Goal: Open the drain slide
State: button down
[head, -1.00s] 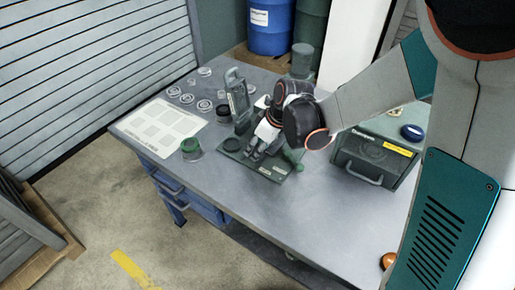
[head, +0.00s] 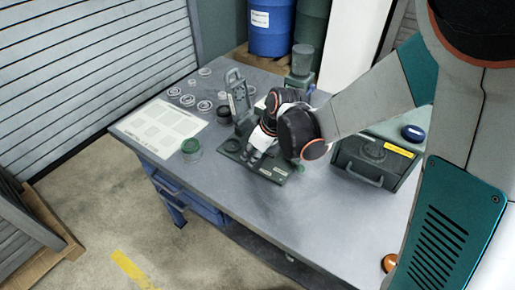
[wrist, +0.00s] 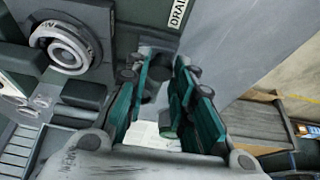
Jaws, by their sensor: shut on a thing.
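The green ring grinder stands on the grey table (head: 235,195), its flat dark green base plate (head: 233,147) under my gripper (head: 253,158). In the wrist view, a white label (wrist: 178,12) starting with "DRA" sits on the machine at the top. My gripper's teal fingers (wrist: 162,65) come together just below that label, shut on a small dark part (wrist: 155,88), which seems to be the drain slide. The fingers cover most of it, and how far it is open cannot be told. In the head view my wrist hides this spot.
A round grey dial (wrist: 66,46) is left of my fingers. A green box with a handle (head: 375,165) stands right.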

jog(key=shift+s+a, duration=0.1)
jog(key=c, duration=1.4)
grip_release()
jog(key=shift+o, duration=0.2)
jog(key=shift+r, duration=0.1)
jog(key=v, duration=1.2)
jog(key=shift+s, duration=0.1)
jog(key=s+d+r+m+t+h, duration=0.1)
jog(key=s+d+r+m+t, duration=0.1)
jog(key=s+d+m, duration=0.3)
jog(key=s+d+r+m+t+h, duration=0.2)
jog(key=s+d+m, duration=0.3)
jog(key=s+d, duration=0.3)
jog(key=shift+s+d+r+h, duration=0.3)
jog(key=shift+s+r, duration=0.15)
jog(key=shift+s, duration=0.5)
